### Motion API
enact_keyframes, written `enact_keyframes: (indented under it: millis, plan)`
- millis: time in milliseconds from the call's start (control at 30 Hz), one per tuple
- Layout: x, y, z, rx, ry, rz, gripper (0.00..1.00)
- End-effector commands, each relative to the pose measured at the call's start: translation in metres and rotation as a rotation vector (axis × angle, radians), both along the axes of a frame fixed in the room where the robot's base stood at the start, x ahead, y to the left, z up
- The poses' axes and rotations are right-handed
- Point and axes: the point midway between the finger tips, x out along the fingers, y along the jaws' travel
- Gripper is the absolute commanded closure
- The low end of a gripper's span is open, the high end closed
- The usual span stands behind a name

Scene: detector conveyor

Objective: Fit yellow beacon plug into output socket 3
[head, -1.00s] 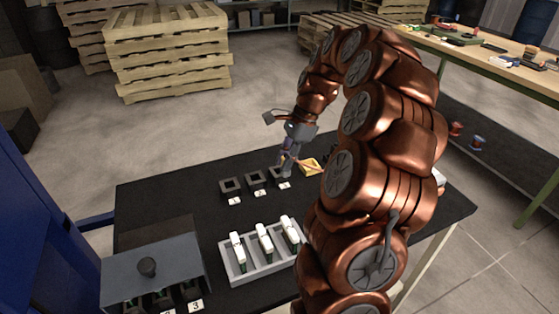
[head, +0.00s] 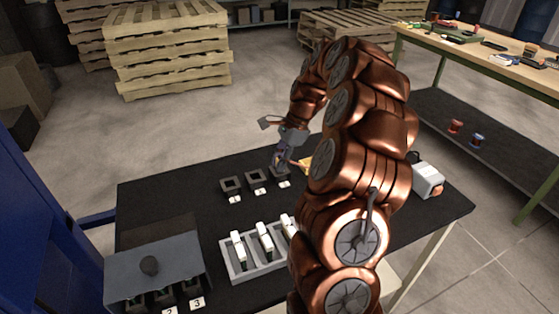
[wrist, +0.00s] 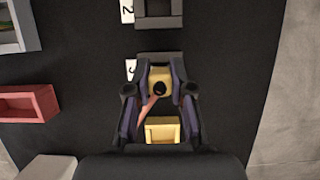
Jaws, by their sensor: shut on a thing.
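My gripper (head: 279,160) is shut on the yellow beacon plug (wrist: 161,74), a yellow block with a black round top, seen between the fingers in the wrist view (wrist: 161,88). The plug is over output socket 3 (head: 283,182), a dark square block at the right end of the socket row. Its number 3 label (wrist: 131,69) shows just left of my fingers. The fingers and plug hide most of the socket, so I cannot tell whether the plug is above it or partly in it.
Socket 2 (head: 256,177) and socket 1 (head: 231,185) stand to the left, both empty. A yellow tray (wrist: 163,131) is close beside my gripper, with a red tray (wrist: 28,103) nearby. A grey rack (head: 241,276) holds white-topped plugs. A grey box (head: 428,180) stands at right.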

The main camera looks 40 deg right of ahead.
Motion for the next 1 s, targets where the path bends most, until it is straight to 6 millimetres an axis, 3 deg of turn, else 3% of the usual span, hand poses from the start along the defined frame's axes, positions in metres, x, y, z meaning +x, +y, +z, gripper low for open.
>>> enact_keyframes:
  millis: [167,200,433,767,1000]
  plan:
    - [0.000,0.000,-0.003,0.000,0.001,0.000,1.00]
    - [0.000,0.000,-0.003,0.000,0.000,0.000,0.76]
    - [0.000,0.000,-0.003,0.000,0.001,0.000,0.53]
    - [0.000,0.000,-0.001,0.000,0.000,0.001,0.53]
    - [-0.001,-0.009,0.021,-0.002,-0.002,-0.001,0.53]
